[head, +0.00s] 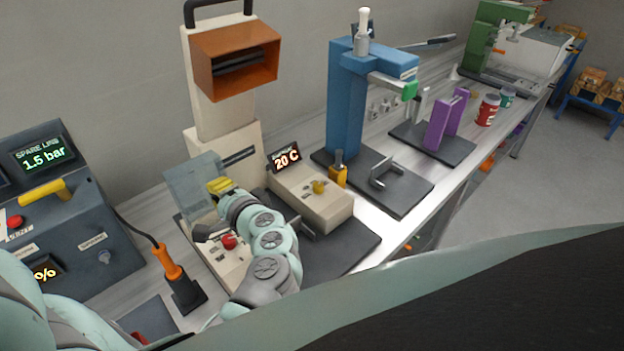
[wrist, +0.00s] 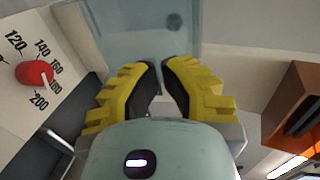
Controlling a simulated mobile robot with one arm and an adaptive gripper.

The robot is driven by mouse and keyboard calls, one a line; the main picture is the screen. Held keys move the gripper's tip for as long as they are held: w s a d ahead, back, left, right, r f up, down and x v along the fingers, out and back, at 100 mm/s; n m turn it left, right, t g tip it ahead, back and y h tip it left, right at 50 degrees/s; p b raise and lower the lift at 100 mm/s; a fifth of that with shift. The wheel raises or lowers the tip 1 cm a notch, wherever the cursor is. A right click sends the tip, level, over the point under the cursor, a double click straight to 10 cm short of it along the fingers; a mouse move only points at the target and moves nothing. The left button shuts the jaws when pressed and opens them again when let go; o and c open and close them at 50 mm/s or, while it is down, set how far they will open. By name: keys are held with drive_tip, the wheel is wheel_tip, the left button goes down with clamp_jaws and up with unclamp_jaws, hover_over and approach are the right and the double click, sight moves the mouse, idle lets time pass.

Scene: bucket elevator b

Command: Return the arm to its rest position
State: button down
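My arm reaches over the bench in the head view, its pale green and grey joints above the cream device with a red knob. My gripper (head: 220,185) has yellow and black fingers and is at the upper end of the arm, beside a clear panel (head: 188,190). In the wrist view, the fingertips (wrist: 161,68) are drawn close together with a narrow gap and nothing held between them. The clear panel (wrist: 130,30) lies beyond the fingertips; I cannot tell whether they touch it.
A red dial knob (wrist: 34,74) is left of the fingers. A tall cream machine with an orange hood (head: 235,60) stands behind my gripper. A "20 C" unit (head: 310,195) and a blue press (head: 347,100) are to the right. An orange-handled tool (head: 170,263) stands left of my arm.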

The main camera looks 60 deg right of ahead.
drive_tip(key=shift+b+v, duration=0.8)
drive_tip(key=shift+v, duration=2.1)
